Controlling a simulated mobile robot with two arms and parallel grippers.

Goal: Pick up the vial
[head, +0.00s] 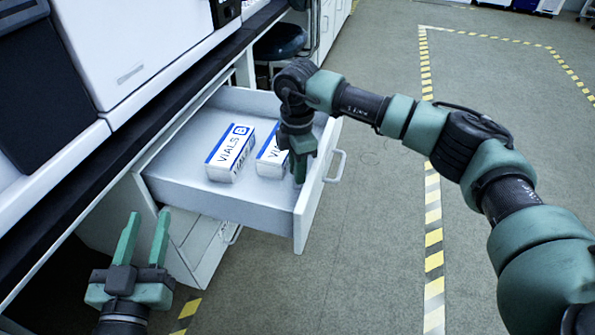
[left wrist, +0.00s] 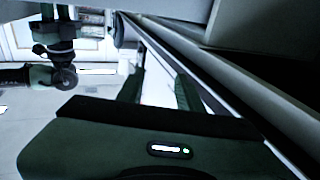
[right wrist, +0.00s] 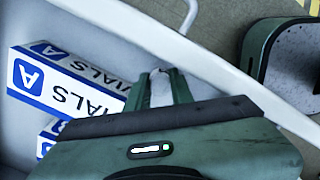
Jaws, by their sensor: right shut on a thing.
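My right gripper (head: 300,172) reaches down into the open drawer, beside the right-hand vials box. In the right wrist view its fingers (right wrist: 158,82) are close together on a small, pale, clear-looking thing (right wrist: 160,90), which appears to be the vial. Most of it is hidden by the fingers and the gripper body, and in the head view it cannot be made out. My left gripper (head: 144,225) is open and empty, below and left of the drawer. The left wrist view shows its fingers (left wrist: 158,88) apart with nothing between them.
The open drawer (head: 180,192) holds two white and blue vials boxes, one at left (head: 230,155) and one (head: 268,160) partly hidden by my right gripper. The drawer front and handle (head: 336,165) are close to that gripper. A bench with a large white machine (head: 130,45) stands at left.

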